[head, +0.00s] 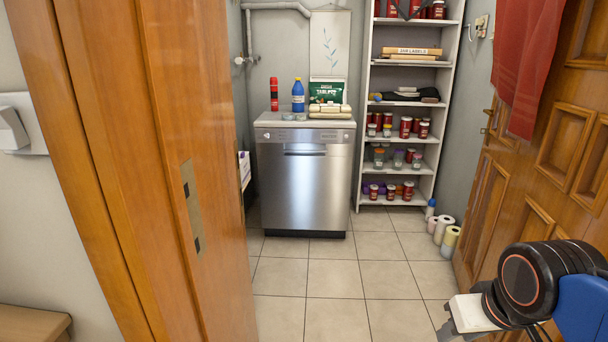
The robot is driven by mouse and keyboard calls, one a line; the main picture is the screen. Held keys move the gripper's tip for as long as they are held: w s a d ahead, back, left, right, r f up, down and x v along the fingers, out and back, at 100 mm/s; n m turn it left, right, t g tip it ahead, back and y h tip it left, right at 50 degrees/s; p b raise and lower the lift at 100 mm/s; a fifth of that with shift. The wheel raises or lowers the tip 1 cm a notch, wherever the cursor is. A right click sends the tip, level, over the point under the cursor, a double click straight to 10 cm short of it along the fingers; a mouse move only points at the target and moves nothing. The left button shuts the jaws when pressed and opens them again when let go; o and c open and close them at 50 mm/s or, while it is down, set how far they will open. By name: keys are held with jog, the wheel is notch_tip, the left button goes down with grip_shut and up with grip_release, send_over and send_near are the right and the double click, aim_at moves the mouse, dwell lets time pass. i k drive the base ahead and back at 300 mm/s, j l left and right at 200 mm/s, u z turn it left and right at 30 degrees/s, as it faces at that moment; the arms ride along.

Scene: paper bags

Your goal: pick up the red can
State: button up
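A slim red can (274,94) with a dark band stands upright at the back left of the dishwasher's top, beyond the doorway. Several red jars or cans (405,127) with light lids stand on the shelves to its right; at this size I cannot tell which are cans. Part of my arm shows at the lower right, far from all of these.
A blue bottle (298,95), a green packet (326,92) and pale rolled items (330,111) crowd the top of the steel dishwasher (305,184). A wooden door edge (190,170) stands left, a wooden door (560,160) right. The tiled floor (335,280) between is clear.

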aim_at(275, 101)
jog(key=i+l, duration=0.1)
jog(key=i, duration=1.6)
